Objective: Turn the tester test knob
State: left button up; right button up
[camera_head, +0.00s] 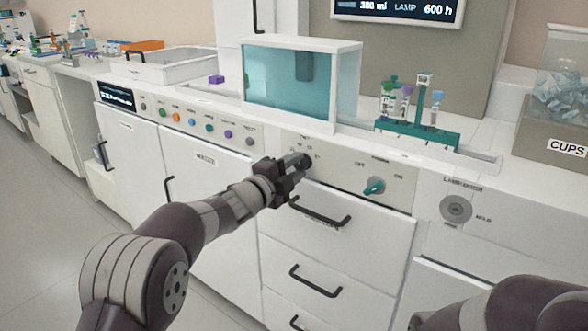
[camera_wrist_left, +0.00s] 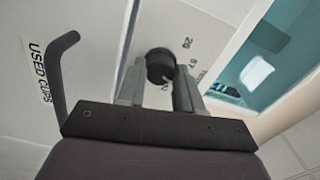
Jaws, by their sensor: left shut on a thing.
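The tester test knob, a round black knob (camera_wrist_left: 160,66) on the white front panel, shows between the fingers of my left gripper (camera_wrist_left: 158,88) in the left wrist view. Numbers are printed on the panel beside it. In the head view my left gripper (camera_head: 294,168) is at the panel above the drawers, and it mostly hides the knob. The left gripper is shut on the knob. Of my right arm only a dark link shows at the bottom right of the head view; its gripper is not in view.
A teal switch (camera_head: 374,186) marked OFF and ON is right of the knob. A round lamp door lock (camera_head: 455,208) is farther right. Drawer handles (camera_head: 320,213) stick out below. A teal tank (camera_head: 290,78) and a tube rack (camera_head: 418,131) stand on the counter above.

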pick_arm(q)
jog(key=o, duration=1)
jog(key=p+v, duration=0.2)
jog(key=v, duration=1)
jog(key=shift+s+a, duration=0.15)
jog(key=shift+s, duration=0.15)
